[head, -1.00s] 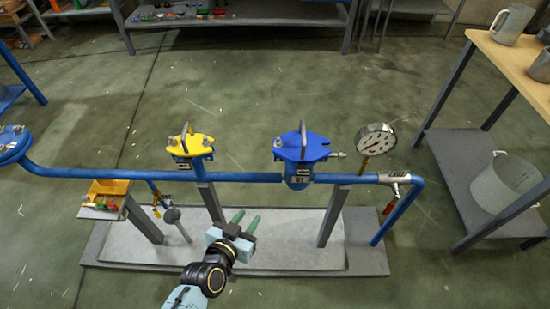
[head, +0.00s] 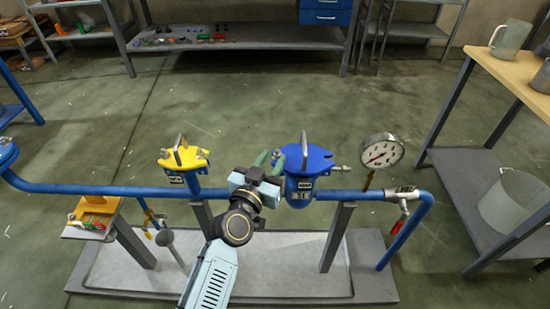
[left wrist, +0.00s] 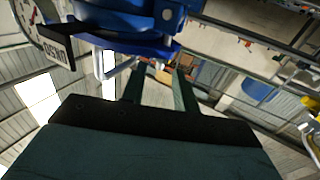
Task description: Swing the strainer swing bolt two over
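The strainer with the blue lid (head: 308,160) stands upright on the blue pipe, a metal handle arching over its lid. One silver bolt (head: 341,168) sticks out at the lid's right side. The lid's left side is partly hidden by my left gripper (head: 270,159), which is close beside it; I cannot tell whether they touch. Its two green fingers stand apart, with nothing seen between them. The left wrist view shows the blue strainer (left wrist: 125,30) just beyond the fingers (left wrist: 158,90). I cannot tell which bolt is number two. My right gripper is out of view.
A yellow-lidded vessel (head: 184,158) stands to the left on the pipe. A pressure gauge (head: 381,151) and a red-handled valve (head: 402,211) are at the right. A small tray (head: 92,218) is at the left.

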